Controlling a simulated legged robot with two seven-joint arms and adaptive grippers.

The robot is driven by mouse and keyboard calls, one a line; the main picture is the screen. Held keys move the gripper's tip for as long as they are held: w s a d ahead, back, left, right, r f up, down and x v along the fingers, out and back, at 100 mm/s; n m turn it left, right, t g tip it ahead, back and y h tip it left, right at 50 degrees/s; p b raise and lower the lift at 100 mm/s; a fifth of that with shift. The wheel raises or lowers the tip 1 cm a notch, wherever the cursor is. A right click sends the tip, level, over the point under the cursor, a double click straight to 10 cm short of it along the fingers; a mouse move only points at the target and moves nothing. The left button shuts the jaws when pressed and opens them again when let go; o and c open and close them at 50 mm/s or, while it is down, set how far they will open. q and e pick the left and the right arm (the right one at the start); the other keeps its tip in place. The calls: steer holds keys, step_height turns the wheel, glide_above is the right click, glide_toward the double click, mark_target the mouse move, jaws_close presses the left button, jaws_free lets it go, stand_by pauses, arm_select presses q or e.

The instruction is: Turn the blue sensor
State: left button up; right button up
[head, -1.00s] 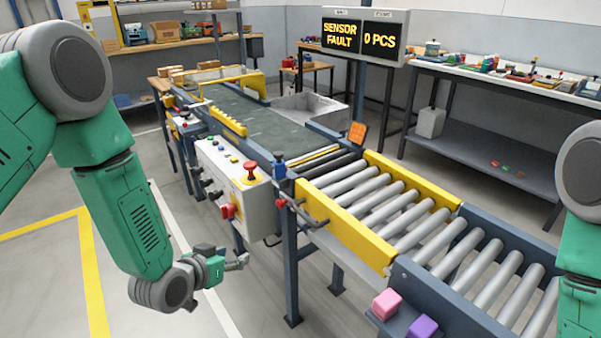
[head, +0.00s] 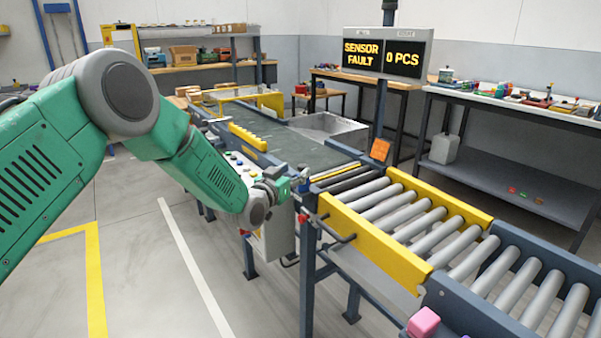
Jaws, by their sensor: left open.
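The blue sensor (head: 306,194) is a small dark blue block on the near rail of the conveyor, by the end of the dark belt, partly hidden by my left gripper. My left gripper (head: 296,182) is open, at the sensor's left side and close to it. I cannot tell whether they touch. An orange plate (head: 380,150) stands on the far rail across from the sensor. The display (head: 384,57) reads "SENSOR FAULT" and "0 PCS". My right gripper is not in view.
The roller conveyor (head: 405,222) with yellow side rails runs to the lower right. A pink block (head: 423,322) is at the bottom edge. Open floor lies left of the conveyor.

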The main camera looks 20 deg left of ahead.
mark_target(304, 165)
arm_select(q)
steer(key=shift+x, duration=0.95)
steer(key=shift+w+d+r, duration=0.15)
steer(key=shift+w+d, duration=0.1)
steer(key=shift+d, duration=0.65)
steer(key=shift+d+r, duration=0.1)
steer(key=shift+d, duration=0.2)
steer(key=shift+a, duration=0.45)
steer(key=c, duration=0.9)
steer(key=shift+a+f, duration=0.2)
steer(key=shift+a, duration=0.15)
jaws_close()
steer(key=shift+d+n+y, duration=0.4)
steer(key=shift+y, duration=0.4)
steer(key=shift+d+n+y, duration=0.1)
steer(key=shift+n+y, duration=0.2)
steer(key=shift+y, duration=0.2)
steer(key=n+y, duration=0.1)
steer(key=y+p, duration=0.1)
steer(key=shift+a+n+y, duration=0.2)
steer(key=shift+n+y, duration=0.2)
steer(key=shift+f+y, duration=0.15)
steer(key=shift+y, duration=0.15)
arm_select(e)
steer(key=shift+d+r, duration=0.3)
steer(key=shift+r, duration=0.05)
